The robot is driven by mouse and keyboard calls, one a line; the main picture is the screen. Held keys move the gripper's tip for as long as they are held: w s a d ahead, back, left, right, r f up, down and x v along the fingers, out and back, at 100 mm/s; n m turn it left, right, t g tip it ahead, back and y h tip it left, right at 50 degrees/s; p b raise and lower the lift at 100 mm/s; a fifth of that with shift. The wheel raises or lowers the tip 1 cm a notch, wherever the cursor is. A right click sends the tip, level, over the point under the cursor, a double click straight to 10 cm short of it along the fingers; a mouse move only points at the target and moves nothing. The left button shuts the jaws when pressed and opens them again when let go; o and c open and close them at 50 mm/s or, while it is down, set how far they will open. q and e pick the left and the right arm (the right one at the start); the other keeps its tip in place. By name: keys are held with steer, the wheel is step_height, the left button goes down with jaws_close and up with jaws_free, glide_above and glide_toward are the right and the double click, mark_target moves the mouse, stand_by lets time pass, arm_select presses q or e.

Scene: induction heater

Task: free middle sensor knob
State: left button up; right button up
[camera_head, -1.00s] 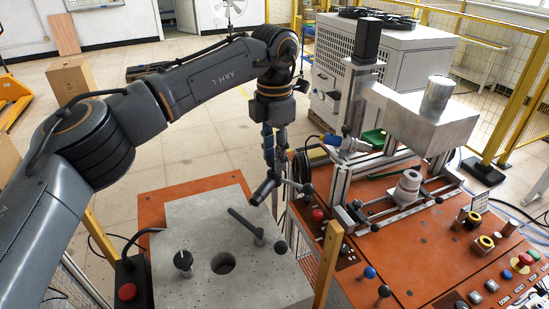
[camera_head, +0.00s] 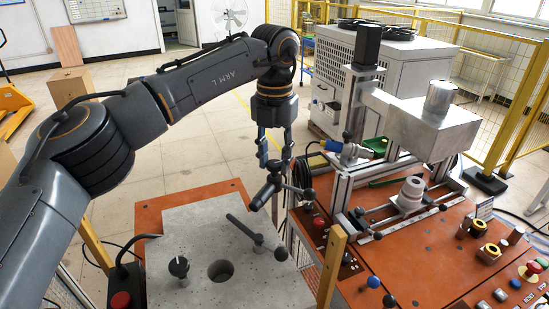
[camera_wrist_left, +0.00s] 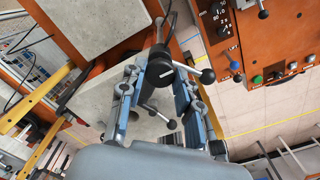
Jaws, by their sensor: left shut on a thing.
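A dark knob (camera_head: 267,191) with thin bars ending in black balls sits at the right edge of the grey plate, under my left gripper (camera_head: 275,166). In the left wrist view the knob (camera_wrist_left: 159,68) has a black round top with a white mark. The left gripper's fingers (camera_wrist_left: 158,96) stand on both sides of the knob's dark body and are shut on it. One bar with a ball (camera_wrist_left: 206,76) sticks out past the right finger. The fingers partly hide the lower part. My right gripper is not in view.
The grey plate (camera_head: 185,230) carries another black knob (camera_head: 179,267), a round hole (camera_head: 220,270) and a slanted black lever (camera_head: 243,229). The orange bench (camera_head: 410,250) with a metal fixture and buttons stands close on the right. A wooden post (camera_head: 331,268) rises in front.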

mark_target(275, 163)
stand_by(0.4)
arm_select(q)
steer(key=o, duration=1.2)
steer(key=shift+c, duration=0.2)
step_height(275, 163, up, 12)
